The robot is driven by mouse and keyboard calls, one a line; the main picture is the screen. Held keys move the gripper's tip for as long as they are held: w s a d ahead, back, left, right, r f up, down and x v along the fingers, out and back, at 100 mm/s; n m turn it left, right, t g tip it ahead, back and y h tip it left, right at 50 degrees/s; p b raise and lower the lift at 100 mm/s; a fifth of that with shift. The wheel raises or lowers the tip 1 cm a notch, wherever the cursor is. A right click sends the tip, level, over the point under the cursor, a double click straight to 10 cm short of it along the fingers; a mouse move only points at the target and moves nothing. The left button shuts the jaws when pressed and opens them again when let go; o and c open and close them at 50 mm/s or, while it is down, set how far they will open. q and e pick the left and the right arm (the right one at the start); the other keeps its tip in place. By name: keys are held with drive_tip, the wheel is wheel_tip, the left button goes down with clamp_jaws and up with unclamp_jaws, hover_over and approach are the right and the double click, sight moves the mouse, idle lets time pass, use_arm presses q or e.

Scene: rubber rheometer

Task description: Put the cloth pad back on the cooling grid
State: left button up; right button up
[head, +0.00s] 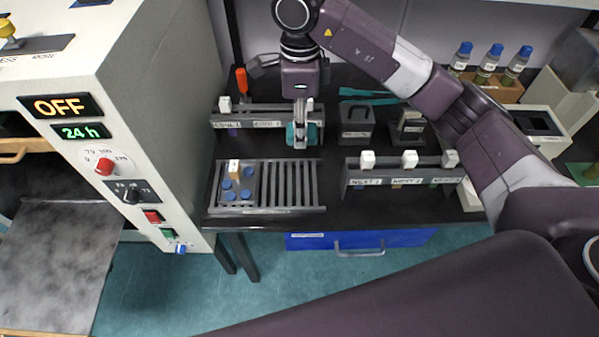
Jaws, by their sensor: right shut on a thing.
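The cooling grid (293,186) is a grey slatted rack on the black bench, its right part bare. My right gripper (300,142) points down behind the grid, in front of the rack labelled COOL. It is shut on a teal thing (312,133), which looks like the cloth pad, showing on both sides of the fingers. The fingers hide its middle, and I cannot tell whether it touches the rack. My left gripper is not in view.
A grey holder with several blue-topped pieces (228,196) fills the grid's left part. The COOL rack (233,120) stands behind; the NEXT rack (407,172) stands to the right. A dark box (356,128) is right of my gripper. The oven (150,100) rises at left.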

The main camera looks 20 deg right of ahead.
drive_tip(key=p, duration=0.3)
hover_over(300, 182)
wheel_tip(300, 182, down, 13)
drive_tip(key=shift+s+r, duration=0.1)
wheel_tip(300, 182, down, 5)
drive_tip(key=shift+r, duration=0.15)
drive_tip(key=shift+f, duration=0.2)
drive_tip(key=o, duration=1.1)
drive_tip(key=shift+r, duration=0.1)
